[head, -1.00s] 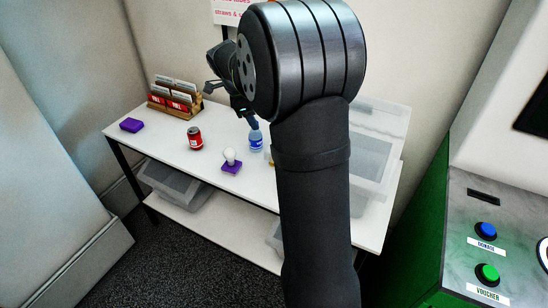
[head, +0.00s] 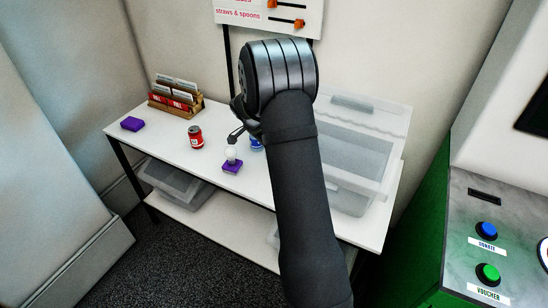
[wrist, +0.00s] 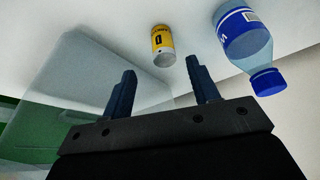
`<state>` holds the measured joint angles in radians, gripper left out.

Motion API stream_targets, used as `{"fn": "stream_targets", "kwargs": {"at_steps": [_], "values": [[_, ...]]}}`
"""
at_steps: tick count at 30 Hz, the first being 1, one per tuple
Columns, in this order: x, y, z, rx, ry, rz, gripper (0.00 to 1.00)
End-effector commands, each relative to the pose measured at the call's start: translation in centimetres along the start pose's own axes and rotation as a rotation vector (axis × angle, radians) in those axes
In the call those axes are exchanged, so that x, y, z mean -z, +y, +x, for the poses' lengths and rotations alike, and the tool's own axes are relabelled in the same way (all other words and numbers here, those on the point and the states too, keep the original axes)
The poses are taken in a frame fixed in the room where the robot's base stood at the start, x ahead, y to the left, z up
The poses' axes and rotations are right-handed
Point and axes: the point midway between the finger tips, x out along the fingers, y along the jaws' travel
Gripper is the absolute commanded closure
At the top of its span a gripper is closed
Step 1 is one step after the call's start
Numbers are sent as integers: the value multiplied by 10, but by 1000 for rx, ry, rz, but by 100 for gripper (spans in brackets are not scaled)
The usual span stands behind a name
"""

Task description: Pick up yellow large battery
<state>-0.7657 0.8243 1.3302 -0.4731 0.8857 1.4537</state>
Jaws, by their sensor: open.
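The yellow large battery (wrist: 162,40) shows in the wrist view as a yellow cylinder with dark print and a grey end, on the white tabletop. It lies beyond my gripper (wrist: 160,68), whose two fingers are apart with nothing between them. The battery is a little past the fingertips, nearer the right finger, and I see no contact. In the head view my gripper (head: 236,133) is over the table near the light bulb, and my arm hides the battery.
A light bulb (head: 231,153) sits on a purple block (head: 232,167). A red can (head: 195,137), another purple block (head: 131,124) and a clear bin (head: 355,165) are on the table (head: 165,144).

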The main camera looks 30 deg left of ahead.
Motion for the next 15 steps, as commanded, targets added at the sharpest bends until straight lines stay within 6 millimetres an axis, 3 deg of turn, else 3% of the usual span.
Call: {"fn": "stream_targets", "kwargs": {"at_steps": [3, 11, 15], "values": [[0, 0, 16, -1, -1, 1, 45], [1, -1, 30, 0, 0, 1, 45], [2, -3, 47, -2, -1, 1, 45]]}}
